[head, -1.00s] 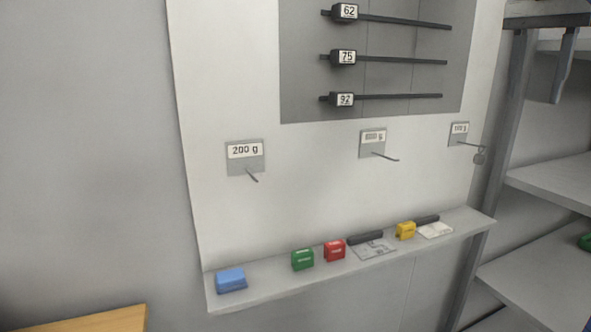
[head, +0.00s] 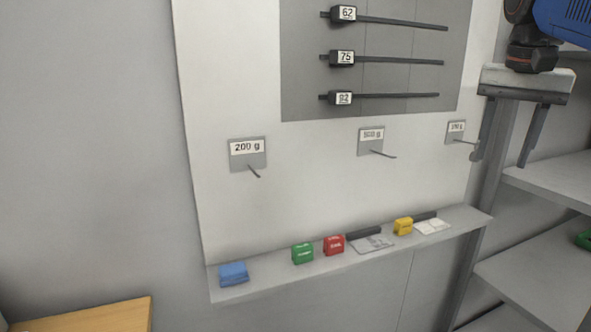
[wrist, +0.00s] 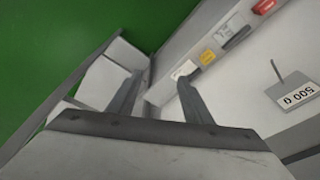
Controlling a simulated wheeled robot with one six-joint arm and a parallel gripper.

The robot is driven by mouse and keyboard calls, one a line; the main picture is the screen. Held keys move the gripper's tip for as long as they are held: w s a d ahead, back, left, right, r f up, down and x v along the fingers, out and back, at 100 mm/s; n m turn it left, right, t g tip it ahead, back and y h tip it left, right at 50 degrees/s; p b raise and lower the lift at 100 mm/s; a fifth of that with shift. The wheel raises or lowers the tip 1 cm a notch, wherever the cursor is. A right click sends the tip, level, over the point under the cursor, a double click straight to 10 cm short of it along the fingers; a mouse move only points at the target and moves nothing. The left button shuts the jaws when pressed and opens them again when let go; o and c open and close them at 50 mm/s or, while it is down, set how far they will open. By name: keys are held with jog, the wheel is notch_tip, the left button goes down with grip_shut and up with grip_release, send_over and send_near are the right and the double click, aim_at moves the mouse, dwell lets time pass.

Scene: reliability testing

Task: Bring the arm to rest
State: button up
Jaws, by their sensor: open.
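My gripper (head: 503,148) is at the upper right of the head view, pointing down in front of the shelving beside the white board. Its two dark fingers are spread apart with nothing between them. In the wrist view the open fingers (wrist: 160,95) show above the pale gripper body. The right-hand hook plate (head: 456,131) is close to the left finger in the head view. A small weight that hung at that hook earlier is not clearly visible; the finger covers that spot.
A ledge (head: 300,279) below the board holds a blue block (head: 233,274), green block (head: 302,253), red block (head: 334,245) and yellow block (head: 403,226). Hook plates labelled 200 g (head: 247,154) and 500 g (head: 371,140) are empty. Grey shelves (head: 535,277) stand at right.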

jog(key=s+a+f+n+t, duration=0.1)
jog(key=s+a+f+n, duration=0.1)
jog(key=f, duration=0.9)
jog(key=s+a+f+n, duration=0.3)
jog(key=s+f, duration=0.4)
jog(key=f, duration=0.4)
jog(key=s+a+f+n+t+y, duration=0.1)
jog(key=s+a+f, duration=0.3)
jog(key=f, duration=0.7)
jog(key=shift+s+a+f+n+t, duration=0.15)
jog(key=shift+s+a+n+t, duration=0.2)
jog(key=shift+n, duration=0.35)
